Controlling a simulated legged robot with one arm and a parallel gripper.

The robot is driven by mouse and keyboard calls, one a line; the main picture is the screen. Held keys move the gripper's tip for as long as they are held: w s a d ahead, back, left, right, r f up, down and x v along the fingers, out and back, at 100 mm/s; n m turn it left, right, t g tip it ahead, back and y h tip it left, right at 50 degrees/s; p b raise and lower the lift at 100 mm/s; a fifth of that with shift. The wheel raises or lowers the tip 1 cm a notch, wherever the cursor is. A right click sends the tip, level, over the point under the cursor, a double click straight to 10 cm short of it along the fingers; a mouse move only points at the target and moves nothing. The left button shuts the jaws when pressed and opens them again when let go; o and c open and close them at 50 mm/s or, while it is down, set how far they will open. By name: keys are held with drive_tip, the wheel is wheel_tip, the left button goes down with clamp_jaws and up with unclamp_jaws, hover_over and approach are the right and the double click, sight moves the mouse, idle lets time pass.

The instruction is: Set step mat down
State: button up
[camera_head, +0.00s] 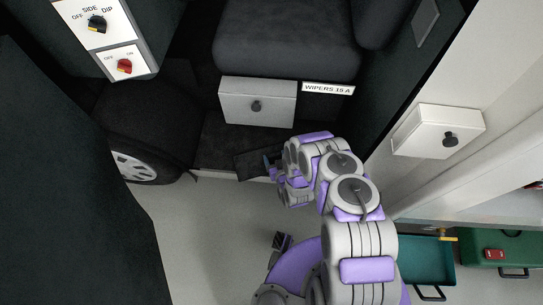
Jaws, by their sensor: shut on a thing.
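The step mat (249,163) is a flat, dark piece at the sill of the dark doorway, below the light grey drawer. My gripper (271,163) is shut on its right part. My gripper and wrist hide the mat's right end. I cannot tell whether the mat rests on the step or is held just above it.
A drawer box (257,101) with a dark knob sits under the dark seat (286,42). A wheel (134,167) is at left. A switch panel (112,36) is upper left, a white knobbed box (437,131) right. Teal tray (420,262) and green case (499,255) stand lower right.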

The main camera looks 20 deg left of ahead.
sight(273, 159)
drive_tip(key=shift+w+a+f+b, duration=0.25)
drive_tip(key=shift+w+a+b, duration=0.05)
drive_tip(key=shift+w+a, duration=0.9)
drive_tip(key=shift+f+b, duration=0.85)
drive_tip(key=shift+f, duration=0.95)
drive_tip(key=o, duration=1.1)
drive_tip(key=shift+r, duration=0.1)
drive_tip(key=shift+o, duration=0.2)
drive_tip(key=shift+s, duration=0.1)
drive_tip(key=p+v, duration=0.3)
drive_tip(key=v, duration=0.9)
